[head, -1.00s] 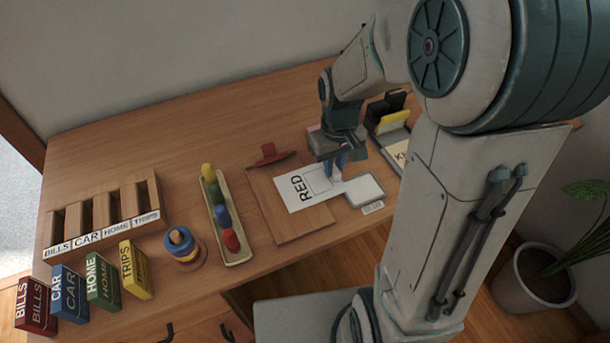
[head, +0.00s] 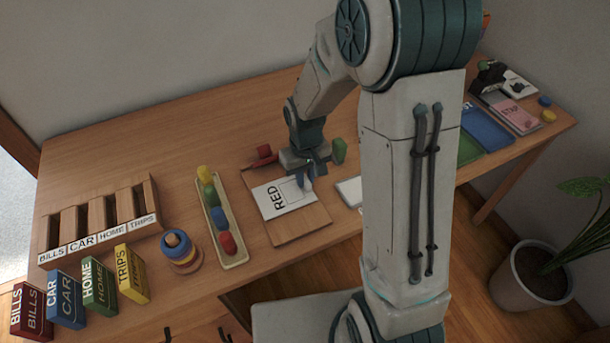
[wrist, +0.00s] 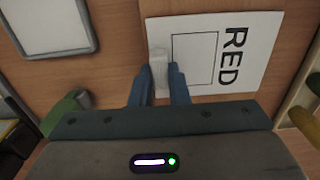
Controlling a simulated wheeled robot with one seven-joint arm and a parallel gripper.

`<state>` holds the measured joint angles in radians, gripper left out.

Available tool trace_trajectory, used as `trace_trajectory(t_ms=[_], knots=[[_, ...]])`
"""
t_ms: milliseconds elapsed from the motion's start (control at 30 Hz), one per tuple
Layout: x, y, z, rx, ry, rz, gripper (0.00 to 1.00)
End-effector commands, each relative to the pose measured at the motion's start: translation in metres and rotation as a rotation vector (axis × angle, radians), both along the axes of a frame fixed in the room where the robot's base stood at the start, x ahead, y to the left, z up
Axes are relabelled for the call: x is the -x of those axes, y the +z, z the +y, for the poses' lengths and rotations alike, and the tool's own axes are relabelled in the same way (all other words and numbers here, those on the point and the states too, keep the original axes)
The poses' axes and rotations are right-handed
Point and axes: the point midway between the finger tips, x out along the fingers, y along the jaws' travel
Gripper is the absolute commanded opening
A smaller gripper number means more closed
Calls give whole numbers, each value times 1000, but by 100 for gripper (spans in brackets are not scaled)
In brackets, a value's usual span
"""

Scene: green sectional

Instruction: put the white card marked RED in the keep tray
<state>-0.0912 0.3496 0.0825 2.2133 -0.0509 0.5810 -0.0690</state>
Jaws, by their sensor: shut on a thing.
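The white card marked RED (head: 283,197) is over a brown board (head: 297,232) with a red clip; it also shows in the wrist view (wrist: 240,75), with an empty outlined box beside the word. My gripper (head: 308,180) is at the card's right edge. In the wrist view my gripper (wrist: 158,85) is shut on a small white tab-like piece (wrist: 158,65) at that edge. I cannot tell whether the card touches the board. The keep tray does not show; my arm covers that part of the table.
A shallow grey-rimmed tray (wrist: 45,22) lies beside the board, partly behind my arm. A green object (head: 339,150) stands just right of my gripper. A tray of coloured pieces (head: 233,258) and a stacking toy (head: 180,250) are to the left. A blue tray (head: 486,128) is at right.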

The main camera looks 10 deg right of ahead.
Motion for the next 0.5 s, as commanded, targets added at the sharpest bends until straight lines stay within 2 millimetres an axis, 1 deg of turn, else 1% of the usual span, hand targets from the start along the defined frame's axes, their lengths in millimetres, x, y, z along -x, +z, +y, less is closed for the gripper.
trace_trajectory(t_ms=[167, 200, 233, 267, 500], knots=[[0, -5, 0, 0, 0, 0, 0], [0, -3, 0, 0, 0, 0, 26], [0, -3, 0, 0, 0, 0, 35], [0, -3, 0, 0, 0, 0, 37], [0, -3, 0, 0, 0, 0, 37]])
